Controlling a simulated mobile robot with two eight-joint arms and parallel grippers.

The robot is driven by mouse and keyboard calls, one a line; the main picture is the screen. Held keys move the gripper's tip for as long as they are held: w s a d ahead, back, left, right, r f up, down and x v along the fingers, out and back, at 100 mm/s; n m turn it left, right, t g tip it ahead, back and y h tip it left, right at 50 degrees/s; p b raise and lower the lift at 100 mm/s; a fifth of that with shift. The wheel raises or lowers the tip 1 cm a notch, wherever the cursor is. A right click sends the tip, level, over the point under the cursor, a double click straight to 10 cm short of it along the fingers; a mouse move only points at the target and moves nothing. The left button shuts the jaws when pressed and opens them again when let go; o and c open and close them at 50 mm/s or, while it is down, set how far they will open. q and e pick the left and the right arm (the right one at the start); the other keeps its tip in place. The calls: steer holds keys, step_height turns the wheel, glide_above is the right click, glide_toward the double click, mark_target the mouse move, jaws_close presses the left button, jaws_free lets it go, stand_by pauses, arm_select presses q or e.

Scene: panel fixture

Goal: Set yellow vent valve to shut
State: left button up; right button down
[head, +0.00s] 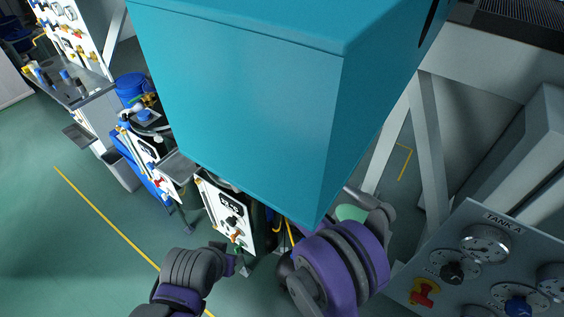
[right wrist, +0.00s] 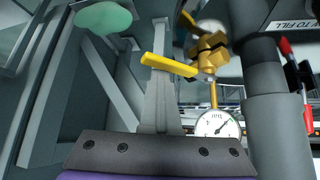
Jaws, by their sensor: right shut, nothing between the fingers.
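In the right wrist view a yellow lever (right wrist: 168,65) lies nearly level, tilted slightly down to the right. Its right end meets a brass-coloured valve body (right wrist: 208,52). A round white gauge (right wrist: 217,125) is below the valve. My right gripper (right wrist: 160,24) is shut and empty; its grey fingers point up the picture, and the lever crosses in front of them. Whether they touch I cannot tell. In the head view the valve is not seen, and my right arm hides its own gripper. My left gripper (head: 236,264) is at the lower middle, its fingers unclear.
A large teal box (head: 240,90) blocks much of the head view. A white panel (head: 228,215) stands beyond my left gripper. A grey TANK A panel (head: 470,265) with gauges and knobs is at right. A thick grey cylinder (right wrist: 268,110) stands right of the valve. Green floor is open at left.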

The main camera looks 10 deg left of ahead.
steer(key=shift+s+a+f, duration=0.1)
steer(key=shift+s+a, duration=0.2)
steer(key=shift+a, duration=0.2)
stand_by(0.4)
arm_select(q)
steer(key=shift+r, duration=0.1)
